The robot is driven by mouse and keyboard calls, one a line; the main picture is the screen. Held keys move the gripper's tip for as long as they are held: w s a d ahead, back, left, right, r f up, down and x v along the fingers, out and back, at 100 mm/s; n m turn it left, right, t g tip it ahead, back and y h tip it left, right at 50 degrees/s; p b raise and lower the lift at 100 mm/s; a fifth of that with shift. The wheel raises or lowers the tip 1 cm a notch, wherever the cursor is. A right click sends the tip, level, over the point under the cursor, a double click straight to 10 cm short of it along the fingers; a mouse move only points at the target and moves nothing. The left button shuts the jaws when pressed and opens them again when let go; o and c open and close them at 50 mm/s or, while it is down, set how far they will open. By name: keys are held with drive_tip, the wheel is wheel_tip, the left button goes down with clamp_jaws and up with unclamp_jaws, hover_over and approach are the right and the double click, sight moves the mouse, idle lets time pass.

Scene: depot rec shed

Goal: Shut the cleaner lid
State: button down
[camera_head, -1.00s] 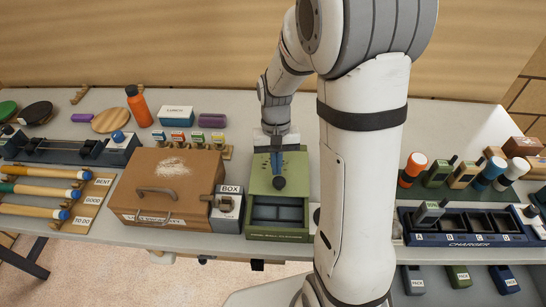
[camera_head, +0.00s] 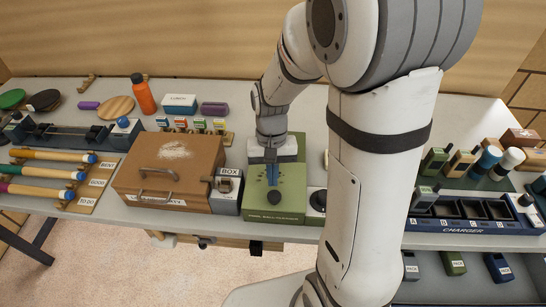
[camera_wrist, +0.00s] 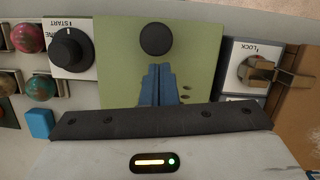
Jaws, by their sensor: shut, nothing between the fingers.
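The green cleaner box (camera_head: 275,216) stands near the front of the table with its lid (camera_head: 290,180) over the top. No open compartment shows at its front. A dark round knob (camera_head: 274,197) sits on the lid near the front edge; the wrist view shows it too (camera_wrist: 156,39). My gripper (camera_head: 272,178) is shut and empty, its blue fingers low over the lid just behind the knob. In the wrist view the fingertips (camera_wrist: 158,70) point at the knob with a small gap. I cannot tell whether they touch the lid.
A brown case (camera_head: 170,165) and a grey latch block (camera_head: 226,190), labelled LOCK in the wrist view (camera_wrist: 255,70), stand to the left. A START dial (camera_wrist: 71,50) is on the other side. A charger rack (camera_head: 470,215) is right.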

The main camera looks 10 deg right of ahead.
drive_tip(key=w, duration=0.2)
drive_tip(key=w+r, duration=0.1)
drive_tip(key=shift+w+d+p, duration=0.25)
drive_tip(key=shift+d+p, duration=0.05)
drive_tip(key=shift+d, duration=0.05)
drive_tip(key=b+v, duration=0.1)
drive_tip(key=v, duration=0.8)
drive_tip(key=shift+r, duration=0.35)
drive_tip(key=s+d+r+n+t, duration=0.2)
drive_tip(key=s+t, duration=0.4)
drive_tip(key=s, duration=0.7)
drive_tip(key=shift+d+r, duration=0.4)
drive_tip(key=shift+r, duration=0.1)
drive_tip(key=shift+s, duration=0.15)
